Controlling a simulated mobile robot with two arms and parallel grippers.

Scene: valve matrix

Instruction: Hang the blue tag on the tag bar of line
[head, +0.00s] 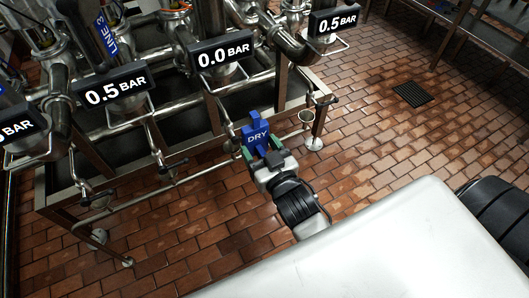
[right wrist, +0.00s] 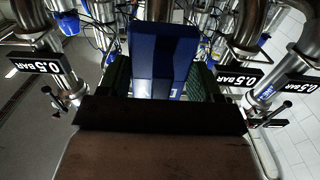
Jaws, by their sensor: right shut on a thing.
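A blue tag (head: 257,137) with the word DRY in white shows in the middle of the head view. My right gripper (head: 262,156) is shut on its lower part, with green finger pads at its two sides. The tag stands upright above the jaws, in front of the pipe rack. In the right wrist view the blue tag (right wrist: 162,55) rises between the fingers, and the dark gripper body hides its lower part. A horizontal metal bar (head: 180,180) runs low along the rack's front, left of the gripper. I cannot tell whether it is the tag bar. My left gripper is out of view.
A blue LINE 3 label (head: 106,36) is at the upper left. Brick floor (head: 370,140) at right is clear.

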